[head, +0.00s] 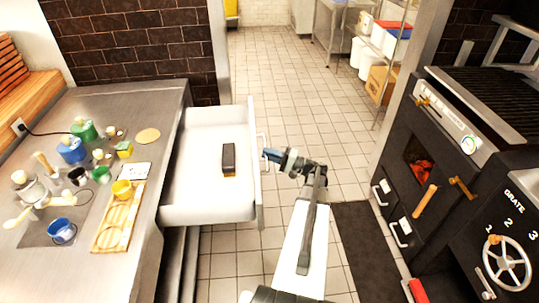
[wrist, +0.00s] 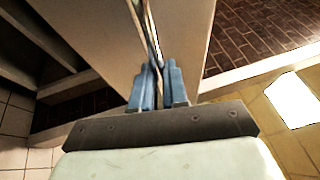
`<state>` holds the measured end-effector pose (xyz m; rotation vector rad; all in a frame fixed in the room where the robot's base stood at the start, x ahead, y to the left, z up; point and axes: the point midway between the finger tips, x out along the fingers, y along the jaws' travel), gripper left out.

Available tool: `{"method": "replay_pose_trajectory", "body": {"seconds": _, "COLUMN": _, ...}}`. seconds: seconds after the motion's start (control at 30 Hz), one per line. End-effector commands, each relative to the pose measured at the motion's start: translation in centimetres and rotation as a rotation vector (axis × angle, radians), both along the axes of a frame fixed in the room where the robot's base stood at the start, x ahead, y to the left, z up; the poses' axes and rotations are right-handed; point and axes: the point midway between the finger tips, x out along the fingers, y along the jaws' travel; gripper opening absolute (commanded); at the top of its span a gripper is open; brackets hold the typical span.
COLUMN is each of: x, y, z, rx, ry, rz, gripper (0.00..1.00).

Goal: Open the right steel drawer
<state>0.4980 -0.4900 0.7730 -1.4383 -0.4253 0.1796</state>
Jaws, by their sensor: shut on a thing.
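The steel drawer (head: 195,190) is pulled well out from the right side of the steel counter, and its pale inside shows. A dark block with an orange end (head: 229,158) lies in it. The drawer front (head: 251,190) carries a thin bar handle (head: 262,140) on its outer face. My gripper (head: 270,155) is at this handle, with its blue fingers shut on it. In the wrist view my gripper (wrist: 158,82) has its fingers close together around the thin handle (wrist: 153,35), against the drawer front (wrist: 187,35). The fingertips partly hide the grip.
The counter (head: 155,115) at left holds several cups, tools and a wooden board (head: 118,215). A dark oven range (head: 450,150) stands at right beside a dark floor mat (head: 370,250). The tiled aisle (head: 290,80) beyond is clear; a shelf rack stands at the back right.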

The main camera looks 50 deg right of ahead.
Motion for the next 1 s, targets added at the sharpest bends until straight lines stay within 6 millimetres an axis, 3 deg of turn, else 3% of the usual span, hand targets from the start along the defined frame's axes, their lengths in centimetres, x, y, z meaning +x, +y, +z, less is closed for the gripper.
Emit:
{"method": "replay_pose_trajectory", "body": {"seconds": 0.37, "x": -0.2, "y": -0.3, "z": 0.0, "rx": 0.000, "ry": 0.000, "rz": 0.000, "gripper": 0.00}}
{"method": "replay_pose_trajectory", "body": {"seconds": 0.7, "x": -3.1, "y": -3.2, "z": 0.0, "rx": 0.000, "ry": 0.000, "rz": -0.001, "gripper": 0.00}}
{"method": "replay_pose_trajectory", "body": {"seconds": 1.0, "x": -3.3, "y": -3.3, "z": 0.0, "rx": 0.000, "ry": 0.000, "rz": 0.000, "gripper": 0.00}}
